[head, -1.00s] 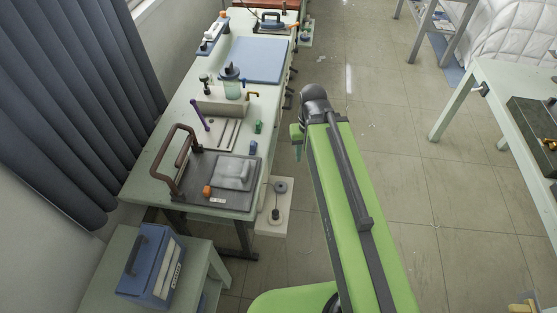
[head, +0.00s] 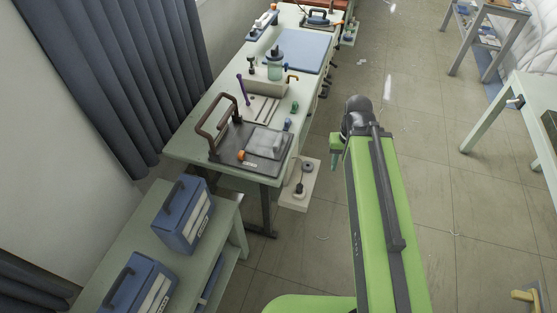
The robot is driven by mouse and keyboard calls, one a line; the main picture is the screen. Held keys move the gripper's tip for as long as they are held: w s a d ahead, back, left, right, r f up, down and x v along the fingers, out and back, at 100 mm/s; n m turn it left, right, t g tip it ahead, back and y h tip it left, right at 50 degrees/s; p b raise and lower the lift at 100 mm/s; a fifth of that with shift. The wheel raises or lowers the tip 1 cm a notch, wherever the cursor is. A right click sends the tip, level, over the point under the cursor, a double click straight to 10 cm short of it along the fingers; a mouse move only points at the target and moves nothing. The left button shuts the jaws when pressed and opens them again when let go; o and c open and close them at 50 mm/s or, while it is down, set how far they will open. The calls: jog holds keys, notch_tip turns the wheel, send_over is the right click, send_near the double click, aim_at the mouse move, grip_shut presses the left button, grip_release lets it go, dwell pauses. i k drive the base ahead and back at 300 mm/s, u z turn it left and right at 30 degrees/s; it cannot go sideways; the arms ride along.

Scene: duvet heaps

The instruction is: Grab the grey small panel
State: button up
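A dark grey board (head: 228,144) with a brown arched handle lies at the near end of the long pale green table. A small light grey panel-like piece (head: 269,143) rests on the board, beside an orange knob. I cannot tell for certain whether this piece or the board is the grey small panel. My green arm reaches forward to the right of the table. My gripper (head: 337,152) shows only as a small green part beside the dark wrist joint, over the floor and apart from the table. Its fingers are too hidden to judge their opening.
Two blue cases (head: 185,214) stand on a lower bench at the near left. A white block (head: 300,185) with a dark round fitting sits beside the long table (head: 180,148). A blue mat (head: 290,50) lies farther back. Open tiled floor (head: 430,140) lies to the right.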

aim_at(261, 142)
jog(key=z, duration=0.1)
jog(key=k, duration=0.25)
jog(key=u, duration=0.7)
jog(key=i, duration=1)
jog(key=z, duration=0.3)
jog(key=k, duration=0.55)
jog(key=u, duration=4.05)
jog(key=k, duration=0.7)
jog(key=u, duration=0.35)
